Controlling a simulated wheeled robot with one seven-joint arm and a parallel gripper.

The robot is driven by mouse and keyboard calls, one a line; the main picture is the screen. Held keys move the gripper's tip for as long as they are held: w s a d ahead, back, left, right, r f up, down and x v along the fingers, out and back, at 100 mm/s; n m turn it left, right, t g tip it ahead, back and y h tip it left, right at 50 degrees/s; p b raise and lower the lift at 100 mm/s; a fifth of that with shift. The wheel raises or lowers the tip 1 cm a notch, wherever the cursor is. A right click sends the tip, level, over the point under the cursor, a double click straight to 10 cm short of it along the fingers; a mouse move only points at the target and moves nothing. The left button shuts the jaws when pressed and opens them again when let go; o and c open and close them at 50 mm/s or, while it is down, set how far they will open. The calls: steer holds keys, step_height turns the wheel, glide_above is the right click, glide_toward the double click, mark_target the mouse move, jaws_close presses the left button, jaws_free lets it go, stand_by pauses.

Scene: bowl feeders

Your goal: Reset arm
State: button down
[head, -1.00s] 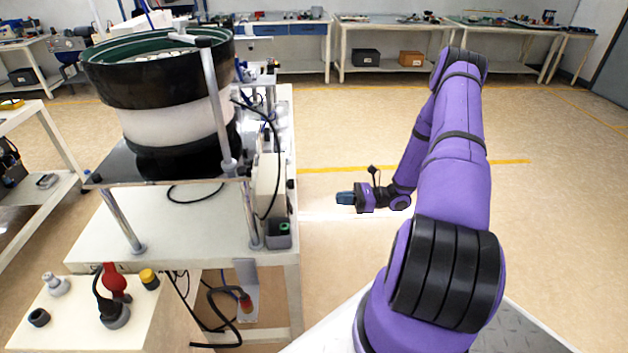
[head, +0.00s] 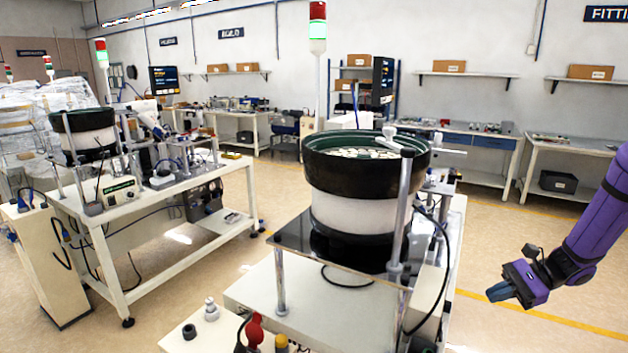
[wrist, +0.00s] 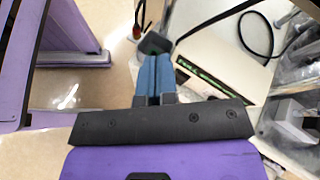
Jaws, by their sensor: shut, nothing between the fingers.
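My purple arm shows at the right edge of the head view. My gripper (head: 501,292) hangs over the floor to the right of the nearer bowl feeder and points left. It is apart from the feeder and its table. In the wrist view its blue fingers (wrist: 155,72) lie side by side, closed, with nothing seen between them. The nearer bowl feeder (head: 350,208) has a dark green bowl with pale parts in it and stands on a black plate over a white table.
A second feeder station (head: 120,195) stands at the left. Workbenches (head: 570,150) line the back wall. A box with knobs (head: 200,335) is at the front of the nearer table. The floor (head: 545,330) below my gripper is clear.

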steer(key=s+a+r+n+g+h, duration=0.1)
steer(key=s+a+r+n+h, duration=0.4)
steer(key=r, duration=0.4)
steer(key=s+a+r+n+g+h, duration=0.1)
steer(key=s+a+r+n+h, duration=0.25)
steer(key=a+r, duration=0.4)
steer(key=s+a+r+n+t+h, duration=0.2)
steer(key=s+r+n+t+h, duration=0.2)
steer(key=s+r, duration=0.8)
steer(key=shift+s+a+n+t+h, duration=0.3)
steer(key=shift+s+n+t, duration=0.4)
steer(key=shift+n+t, duration=0.5)
